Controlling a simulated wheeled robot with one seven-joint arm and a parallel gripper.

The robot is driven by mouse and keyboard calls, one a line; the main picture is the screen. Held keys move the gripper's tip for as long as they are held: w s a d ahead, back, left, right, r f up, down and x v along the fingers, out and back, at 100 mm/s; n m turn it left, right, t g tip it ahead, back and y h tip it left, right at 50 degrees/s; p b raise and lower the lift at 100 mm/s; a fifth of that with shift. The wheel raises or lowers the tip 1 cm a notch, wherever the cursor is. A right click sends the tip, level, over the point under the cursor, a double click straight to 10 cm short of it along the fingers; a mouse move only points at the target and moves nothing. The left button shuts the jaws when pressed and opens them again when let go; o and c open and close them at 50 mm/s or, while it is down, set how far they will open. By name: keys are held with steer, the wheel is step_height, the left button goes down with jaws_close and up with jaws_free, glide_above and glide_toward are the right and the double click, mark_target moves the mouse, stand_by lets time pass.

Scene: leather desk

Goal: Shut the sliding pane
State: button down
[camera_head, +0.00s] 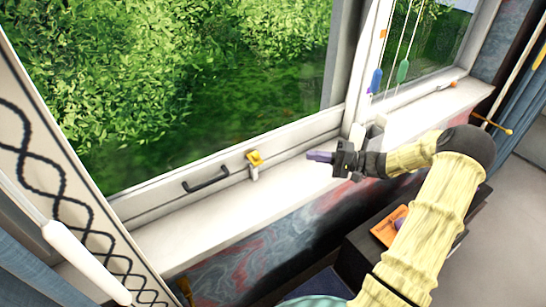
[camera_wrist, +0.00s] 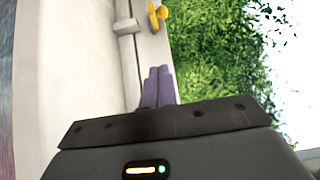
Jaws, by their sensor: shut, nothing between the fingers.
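The sliding pane (camera_head: 190,90) is a large glass sheet in a pale frame, with green foliage behind it. Its lower rail carries a dark bar handle (camera_head: 206,180) and a yellow latch (camera_head: 254,158). My gripper (camera_head: 310,156) has purple fingertips, which are shut together and empty. It is over the sill, to the right of the latch and pointing left. In the wrist view the shut fingertips (camera_wrist: 158,72) point toward the yellow latch (camera_wrist: 157,16), with a gap between. The bar handle is out of the wrist view. I cannot tell how far the pane stands open.
The white sill (camera_head: 205,222) is mostly clear. A vertical frame post (camera_head: 362,60) stands right of the pane, and blue and green cord pulls (camera_head: 402,71) hang beyond it. An orange item (camera_head: 388,228) lies on dark furniture below. A patterned curtain (camera_head: 60,190) hangs at left.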

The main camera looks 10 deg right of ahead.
steer(key=shift+a, duration=0.1)
steer(key=p+x, duration=0.2)
steer(key=x, duration=0.8)
steer(key=shift+a+r+p, duration=0.1)
steer(key=shift+p, duration=0.2)
steer(key=shift+s+a+p, duration=0.2)
steer(key=shift+a, duration=0.35)
steer(key=shift+s+a+p, duration=0.2)
steer(key=shift+a, duration=0.35)
steer(key=shift+s+a, duration=0.3)
steer(key=shift+a, duration=0.35)
